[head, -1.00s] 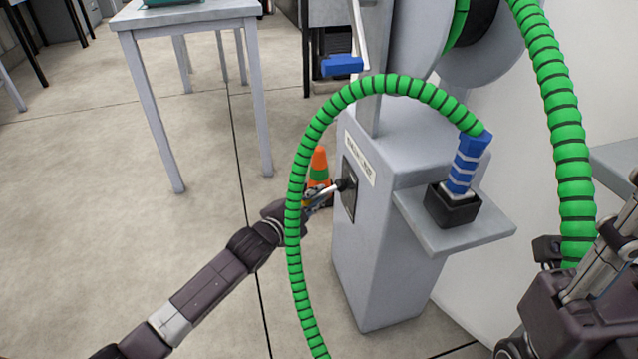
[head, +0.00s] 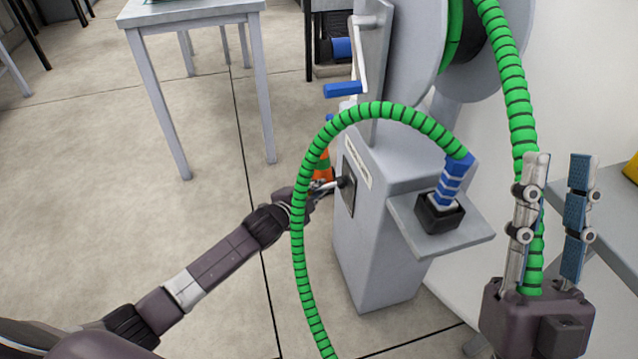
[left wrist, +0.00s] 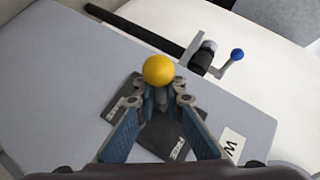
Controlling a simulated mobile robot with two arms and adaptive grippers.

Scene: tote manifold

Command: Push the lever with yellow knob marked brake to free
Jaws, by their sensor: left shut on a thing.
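The lever's yellow knob (left wrist: 158,70) stands between my left fingertips in the left wrist view. My left gripper (left wrist: 158,95) is shut on the lever just below the knob. Behind it, a dark plate (left wrist: 160,132) carries a FREE label (left wrist: 180,147) and another label that I cannot read fully. In the head view, my left gripper (head: 316,190) is beside the grey pedestal (head: 385,250), and the pale lever (head: 329,185) runs from the pedestal's black plate to it. The knob is hidden there. My right gripper (head: 555,175) is raised, open and empty at right.
A green ribbed hose (head: 297,250) loops in front of my left wrist to a blue nozzle (head: 453,180) on the pedestal's shelf. A blue-handled crank (head: 343,89) sits above. An orange cone (head: 323,168) is behind the gripper.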

